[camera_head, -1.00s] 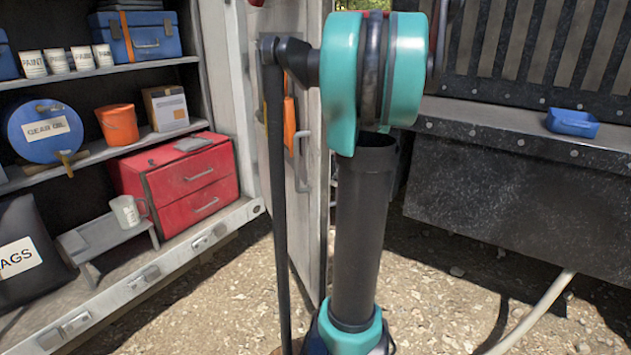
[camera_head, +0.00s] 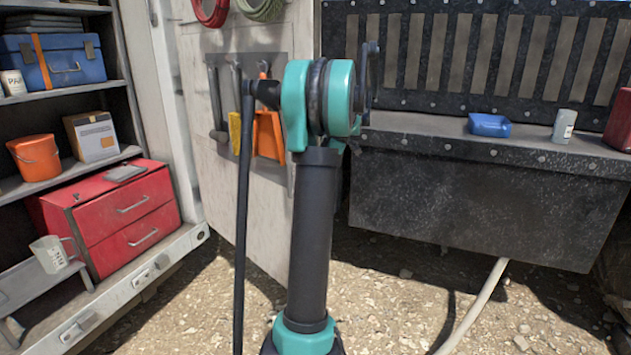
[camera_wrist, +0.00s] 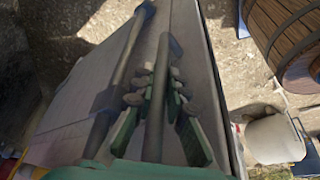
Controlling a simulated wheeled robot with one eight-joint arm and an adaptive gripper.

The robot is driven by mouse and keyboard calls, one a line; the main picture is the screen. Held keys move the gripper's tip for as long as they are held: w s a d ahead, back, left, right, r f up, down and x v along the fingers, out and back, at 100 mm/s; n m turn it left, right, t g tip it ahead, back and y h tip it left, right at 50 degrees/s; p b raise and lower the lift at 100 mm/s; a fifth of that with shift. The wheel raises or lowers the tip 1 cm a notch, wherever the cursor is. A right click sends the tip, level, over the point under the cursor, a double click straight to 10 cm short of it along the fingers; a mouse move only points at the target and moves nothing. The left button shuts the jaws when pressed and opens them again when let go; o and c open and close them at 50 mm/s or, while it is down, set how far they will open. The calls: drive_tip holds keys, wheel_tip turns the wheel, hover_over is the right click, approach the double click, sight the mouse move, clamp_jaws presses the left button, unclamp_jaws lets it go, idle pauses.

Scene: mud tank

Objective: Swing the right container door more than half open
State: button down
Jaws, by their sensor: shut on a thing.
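The right container door (camera_head: 190,90) stands swung out from the container, its pale inner face turned partly toward me in the head view. Its outer face (camera_wrist: 80,125) shows in the wrist view with a long rod (camera_wrist: 125,65) and a second bar (camera_wrist: 162,60) running along it. My gripper (camera_wrist: 160,90) is shut on this second bar, its green fingers on either side. In the head view my arm stands in front of the door and its tools, and my gripper is hidden behind the door or arm.
Left are container shelves with a red drawer chest (camera_head: 130,220), orange bucket (camera_head: 35,157) and blue toolbox (camera_head: 55,62). Right is a dark metal ledge (camera_head: 420,130) with a blue tray (camera_head: 490,124). A hose (camera_head: 475,310) crosses the gravel. The wrist view shows a wooden barrel (camera_wrist: 285,35).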

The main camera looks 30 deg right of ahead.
drive_tip(key=shift+w, duration=0.1)
drive_tip(key=c, duration=1.5)
unclamp_jaws()
drive_tip(key=shift+c, duration=0.2)
drive_tip(key=shift+d+r, duration=0.1)
drive_tip(key=shift+r, duration=0.05)
drive_tip(key=v, duration=1.1)
drive_tip(key=shift+r, duration=0.3)
drive_tip(key=shift+d, duration=0.1)
